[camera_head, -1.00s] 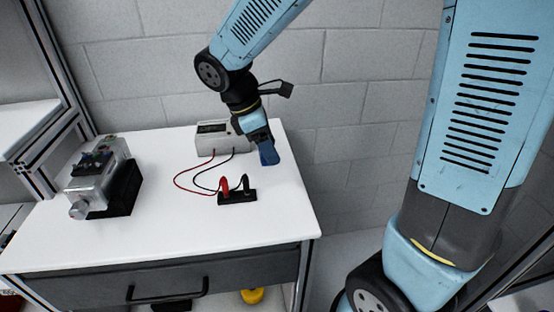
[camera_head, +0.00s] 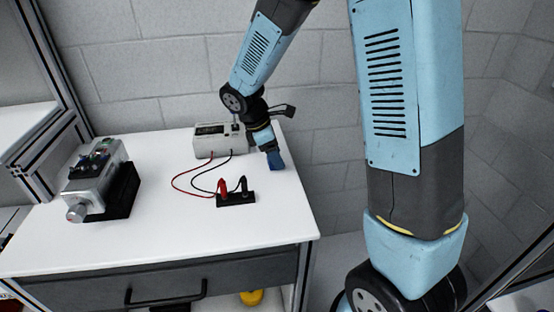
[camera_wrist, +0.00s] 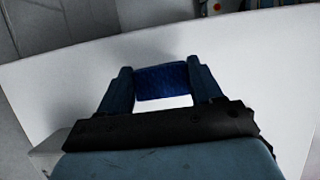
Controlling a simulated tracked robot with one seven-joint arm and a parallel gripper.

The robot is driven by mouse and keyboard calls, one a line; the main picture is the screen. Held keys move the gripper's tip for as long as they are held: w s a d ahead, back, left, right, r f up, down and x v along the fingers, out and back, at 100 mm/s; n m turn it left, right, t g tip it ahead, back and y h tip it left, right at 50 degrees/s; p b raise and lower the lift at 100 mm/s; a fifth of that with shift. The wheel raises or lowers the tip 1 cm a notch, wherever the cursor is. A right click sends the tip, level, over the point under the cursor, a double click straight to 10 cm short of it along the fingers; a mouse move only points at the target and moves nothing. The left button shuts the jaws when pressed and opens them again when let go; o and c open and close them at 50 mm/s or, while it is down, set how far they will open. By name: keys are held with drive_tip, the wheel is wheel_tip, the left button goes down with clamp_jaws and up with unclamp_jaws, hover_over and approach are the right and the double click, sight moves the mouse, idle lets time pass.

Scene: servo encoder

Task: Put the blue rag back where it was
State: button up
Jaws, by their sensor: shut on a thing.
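The blue rag (camera_head: 276,160) hangs from my gripper (camera_head: 270,150) over the right back part of the white table in the head view. In the wrist view the rag (camera_wrist: 163,82) is a dark blue textured strip between the two fingers of my gripper (camera_wrist: 161,84), which are shut on it. The rag's lower end is at or close to the table top; I cannot tell whether it touches.
The white table (camera_head: 150,240) has clear room at its front and right. A grey meter box (camera_head: 218,140) stands at the back, wired to a black probe stand (camera_head: 237,199) with red and black plugs. A servo device (camera_head: 97,182) stands left. A drawer (camera_head: 170,283) lies below.

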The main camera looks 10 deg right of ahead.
drive_tip(key=shift+f, duration=1.05)
drive_tip(key=shift+f, duration=0.1)
drive_tip(key=o, duration=0.9)
drive_tip(key=shift+o, duration=0.2)
drive_tip(key=v, duration=1.2)
drive_tip(key=s+d+r+m+t+y, duration=0.2)
drive_tip(key=s+d+r+m, duration=0.4)
drive_tip(key=s+d+m, duration=0.2)
drive_tip(key=s+d+r+m+t+y, duration=0.2)
drive_tip(key=s+d+r+m, duration=0.4)
drive_tip(key=s+d+m, duration=0.3)
drive_tip(key=s+m+t, duration=0.1)
drive_tip(key=s, duration=0.2)
drive_tip(key=shift+s+r+t, duration=0.3)
drive_tip(key=shift+s+r, duration=0.1)
